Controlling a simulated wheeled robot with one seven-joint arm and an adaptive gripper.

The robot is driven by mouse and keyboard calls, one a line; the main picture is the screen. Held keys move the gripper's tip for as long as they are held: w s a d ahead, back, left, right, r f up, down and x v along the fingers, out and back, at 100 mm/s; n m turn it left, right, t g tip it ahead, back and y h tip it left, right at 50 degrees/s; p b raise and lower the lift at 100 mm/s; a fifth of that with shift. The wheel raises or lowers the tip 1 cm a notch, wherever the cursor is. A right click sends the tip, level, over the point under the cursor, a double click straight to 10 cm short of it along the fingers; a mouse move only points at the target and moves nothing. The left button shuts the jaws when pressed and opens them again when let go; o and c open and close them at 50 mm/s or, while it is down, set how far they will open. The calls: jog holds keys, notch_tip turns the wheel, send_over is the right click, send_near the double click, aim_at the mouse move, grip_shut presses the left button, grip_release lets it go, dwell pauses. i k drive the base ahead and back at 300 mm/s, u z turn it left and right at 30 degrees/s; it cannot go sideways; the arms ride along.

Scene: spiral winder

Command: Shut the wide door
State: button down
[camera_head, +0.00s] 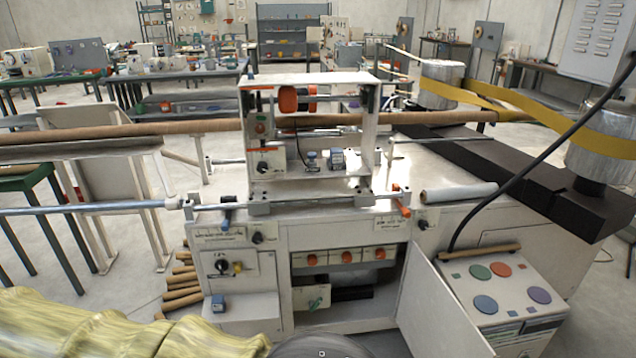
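The wide door (427,304) is a plain pale panel on the front of the winder. It stands open, joined at the right side of a dark cabinet opening (345,293), and swings out towards me. Its lower edge runs out of the picture. Inside the opening, a row of orange knobs shows along the top and dark parts lie below. My gripper is not in view. A dark rounded shape at the bottom edge is only partly seen, and I cannot tell which part it is.
A control box (493,288) with coloured round buttons stands just right of the door. A black cable (520,169) arches above it. A blurred yellow-green shape (80,327) fills the lower left corner. Brown tubes (182,285) lie on the floor left of the machine.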

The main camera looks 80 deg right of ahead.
aim_at(432, 321)
jog(key=u, duration=0.5)
jog(key=k, duration=2.9)
jog(key=z, duration=2.05)
jog(key=i, duration=0.5)
jog(key=z, duration=0.05)
